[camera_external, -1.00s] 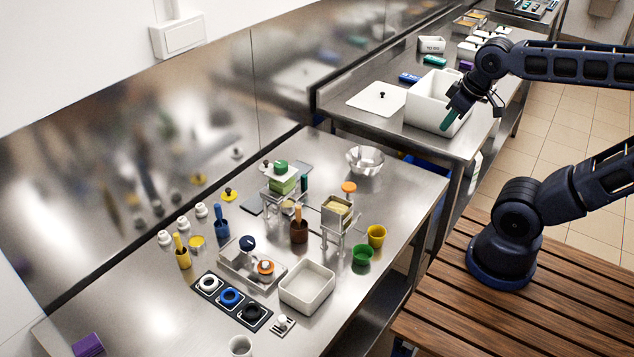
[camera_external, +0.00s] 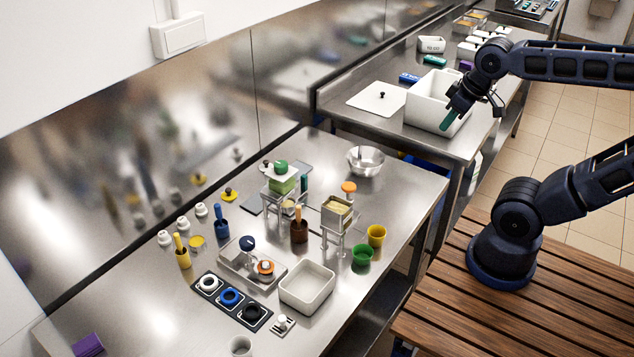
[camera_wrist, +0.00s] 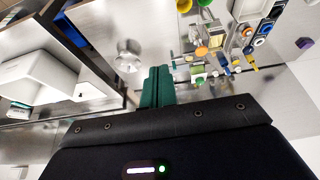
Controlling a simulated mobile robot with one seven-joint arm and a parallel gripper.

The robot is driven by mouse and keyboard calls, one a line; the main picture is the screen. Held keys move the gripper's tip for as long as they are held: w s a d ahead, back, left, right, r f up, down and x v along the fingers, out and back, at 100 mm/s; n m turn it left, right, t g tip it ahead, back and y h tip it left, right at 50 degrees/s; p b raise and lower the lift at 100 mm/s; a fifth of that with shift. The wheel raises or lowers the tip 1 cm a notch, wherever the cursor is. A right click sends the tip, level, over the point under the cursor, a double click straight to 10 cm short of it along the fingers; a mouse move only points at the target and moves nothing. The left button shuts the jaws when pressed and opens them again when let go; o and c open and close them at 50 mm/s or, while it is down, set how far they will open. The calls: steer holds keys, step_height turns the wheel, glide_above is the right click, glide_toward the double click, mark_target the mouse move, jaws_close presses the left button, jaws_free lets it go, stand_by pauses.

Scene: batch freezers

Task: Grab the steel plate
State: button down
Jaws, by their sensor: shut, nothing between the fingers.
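My gripper (camera_external: 449,119) has green fingers, shut and empty, by the white bin on the back counter. The fingers also show together in the wrist view (camera_wrist: 159,75). No single thing is clearly the steel plate. A flat grey sheet (camera_external: 251,205) lies on the near steel table beside the small stand, and another grey sheet edge (camera_external: 304,168) shows behind that stand, partly hidden. A shallow steel tray (camera_external: 236,277) holds a blue-knobbed and an orange-topped piece. My gripper is well away from all of these.
The white bin (camera_external: 423,103) stands beside my gripper, with a white lid (camera_external: 378,98) to its left. A steel bowl (camera_external: 366,161) sits at the near table's far end.

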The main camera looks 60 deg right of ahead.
steer(key=c, duration=1.1)
jaws_free()
steer(key=w+a+f+n+g, duration=0.15)
steer(key=w+a+n, duration=0.35)
steer(key=w+a, duration=0.6)
steer(key=n+g, duration=0.3)
steer(key=n, duration=1)
glide_above(280, 320)
step_height(280, 320, down, 27)
steer(key=shift+f, duration=5.3)
